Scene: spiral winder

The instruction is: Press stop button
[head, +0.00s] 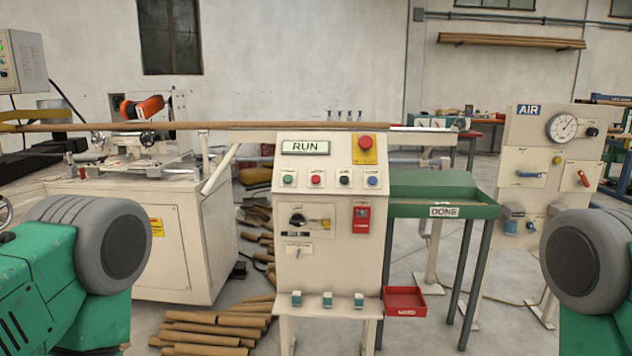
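A cream control console (330,255) stands upright in the middle of the head view, its panel facing me. A screen (305,148) at its upper left reads RUN. Below it runs a row of small buttons: a green button (288,180), a red button (316,181), a black button (345,181) and a blue button (373,181). A larger red mushroom button (365,142) sits on a yellow plate at the upper right. The small labels are too small to read. Neither of my grippers is in view; only green and grey arm parts show at both lower sides.
A winding machine (185,245) stands left, with a long brown tube (240,127) running behind the console's top. A green DONE table (440,195) and red bin (404,301) are right of the console. An AIR panel (540,190) stands farther right. Brown tubes (205,330) lie on the floor.

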